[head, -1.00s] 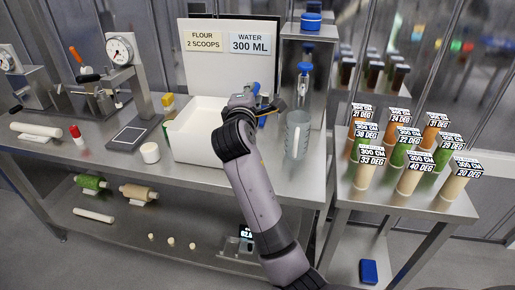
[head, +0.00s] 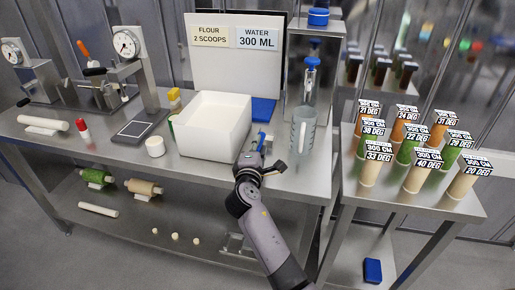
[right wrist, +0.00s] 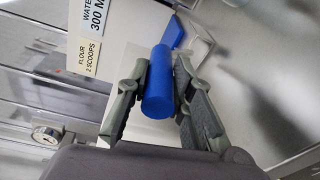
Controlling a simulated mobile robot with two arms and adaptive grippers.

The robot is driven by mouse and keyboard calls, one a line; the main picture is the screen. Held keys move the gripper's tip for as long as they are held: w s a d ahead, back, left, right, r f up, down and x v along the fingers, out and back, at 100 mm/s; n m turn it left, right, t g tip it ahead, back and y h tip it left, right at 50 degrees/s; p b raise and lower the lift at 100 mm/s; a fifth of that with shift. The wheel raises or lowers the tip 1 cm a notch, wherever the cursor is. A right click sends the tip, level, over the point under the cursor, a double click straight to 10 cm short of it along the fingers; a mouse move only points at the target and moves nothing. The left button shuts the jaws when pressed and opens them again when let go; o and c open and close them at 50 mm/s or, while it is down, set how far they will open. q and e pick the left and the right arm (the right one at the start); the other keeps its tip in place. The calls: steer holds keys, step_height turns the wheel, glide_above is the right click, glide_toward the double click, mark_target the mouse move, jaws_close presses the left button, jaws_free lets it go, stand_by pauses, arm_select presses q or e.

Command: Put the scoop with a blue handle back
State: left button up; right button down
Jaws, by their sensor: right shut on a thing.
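My right gripper (head: 262,158) is over the steel table, just right of the white box (head: 213,145). In the right wrist view its two fingers (right wrist: 160,95) are shut on the blue handle of the scoop (right wrist: 158,85). The handle is a thick blue cylinder between the finger pads. In the head view a small bit of blue handle (head: 261,141) shows at the fingers. I cannot make out the scoop's bowl. My left gripper is not in view.
A blue flat piece (head: 263,110) lies behind the gripper. A clear jug (head: 303,130) stands close to its right, by a blue-topped dispenser (head: 311,65). A sign board (head: 237,60) stands behind. Several labelled cylinders (head: 413,178) stand on the right table.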

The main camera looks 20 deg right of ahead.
steer(key=shift+f, duration=0.15)
steer(key=c, duration=1.9)
jaws_free()
steer(key=shift+f, duration=0.15)
steer(key=o, duration=0.5)
